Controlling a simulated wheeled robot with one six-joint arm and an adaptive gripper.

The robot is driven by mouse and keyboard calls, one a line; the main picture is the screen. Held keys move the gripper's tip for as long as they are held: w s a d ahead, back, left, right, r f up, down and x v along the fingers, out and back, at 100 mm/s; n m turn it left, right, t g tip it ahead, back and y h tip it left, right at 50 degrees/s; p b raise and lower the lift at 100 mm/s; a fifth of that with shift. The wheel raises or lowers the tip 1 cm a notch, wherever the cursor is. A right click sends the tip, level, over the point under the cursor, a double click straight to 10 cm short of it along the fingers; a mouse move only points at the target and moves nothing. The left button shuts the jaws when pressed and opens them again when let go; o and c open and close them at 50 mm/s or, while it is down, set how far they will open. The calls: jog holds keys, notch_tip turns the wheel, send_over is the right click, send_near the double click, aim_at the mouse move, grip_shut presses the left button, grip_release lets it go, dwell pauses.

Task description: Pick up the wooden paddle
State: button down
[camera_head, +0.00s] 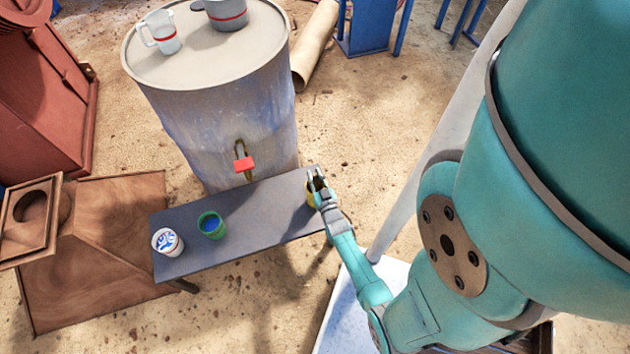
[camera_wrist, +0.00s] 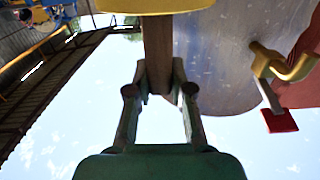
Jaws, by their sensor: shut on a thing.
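The wooden paddle (camera_wrist: 158,45) shows in the wrist view as a flat brown strip between my fingertips. My gripper (camera_wrist: 159,92) is shut on it. A yellow rounded thing (camera_wrist: 150,5), perhaps a cup, lies just beyond the paddle at the top of that view; I cannot tell whether the paddle stands in it or passes in front of it. In the head view my gripper (camera_head: 316,184) is at the right end of the dark bench, beside the yellow thing (camera_head: 311,196), which it partly hides. The paddle is too small to make out there.
A grey-blue drum (camera_head: 215,110) with a red-handled tap (camera_head: 243,163) stands behind the bench (camera_head: 262,215). On the bench are a green cup (camera_head: 210,225) and a white-and-blue can (camera_head: 168,242). A white jug (camera_head: 160,32) and grey pot (camera_head: 227,14) stand on the drum.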

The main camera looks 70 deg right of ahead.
jog(key=shift+r, duration=5)
